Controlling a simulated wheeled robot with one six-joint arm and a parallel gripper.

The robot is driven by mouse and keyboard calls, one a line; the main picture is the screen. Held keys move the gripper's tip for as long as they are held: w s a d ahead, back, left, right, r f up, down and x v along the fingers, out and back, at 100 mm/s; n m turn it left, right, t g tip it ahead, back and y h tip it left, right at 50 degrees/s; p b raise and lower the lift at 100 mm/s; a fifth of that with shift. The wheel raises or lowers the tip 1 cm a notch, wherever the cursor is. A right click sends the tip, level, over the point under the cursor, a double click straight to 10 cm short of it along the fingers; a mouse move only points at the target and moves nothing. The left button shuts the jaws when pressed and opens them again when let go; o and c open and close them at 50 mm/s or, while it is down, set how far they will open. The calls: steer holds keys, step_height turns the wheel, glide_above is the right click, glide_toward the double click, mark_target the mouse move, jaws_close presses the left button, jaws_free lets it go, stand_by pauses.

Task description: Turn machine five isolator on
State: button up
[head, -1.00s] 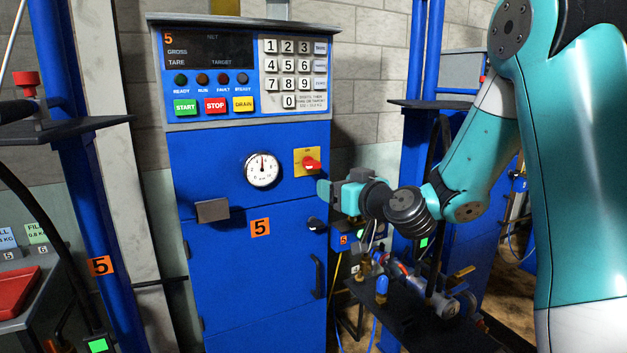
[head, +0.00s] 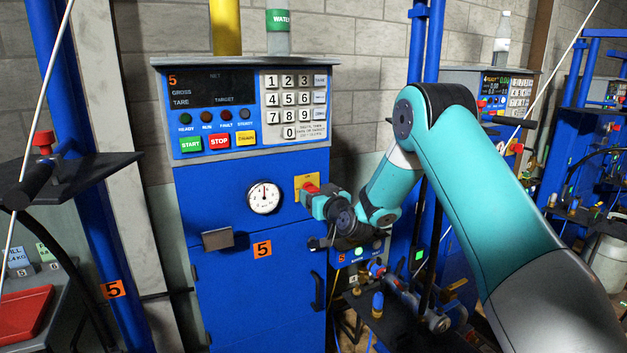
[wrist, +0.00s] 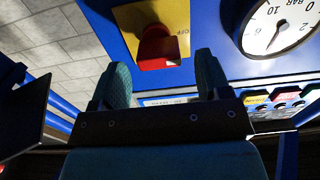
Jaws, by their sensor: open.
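The machine five isolator is a red rotary handle (head: 311,188) on a yellow plate (head: 307,180), on the front of the blue cabinet (head: 225,187) marked 5. In the wrist view the red handle (wrist: 158,48) stands just ahead of my gripper, roughly between the lines of its two fingers, with "OFF" lettering on the plate right of it. My gripper (head: 308,201) is at the lower edge of the plate and hides part of it. In the wrist view my gripper (wrist: 163,80) is open, its teal fingers apart. I cannot tell whether they touch the handle.
A pressure gauge (head: 264,198) sits left of the isolator. The keypad panel (head: 296,104) is above it. A door handle (head: 317,291) sticks out below. A black shelf (head: 75,177) juts out at the left. Pipes and valves (head: 400,300) stand at lower right.

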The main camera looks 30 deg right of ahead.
steer(key=shift+w+p, duration=0.3)
steer(key=shift+w, duration=0.7)
steer(key=c, duration=0.9)
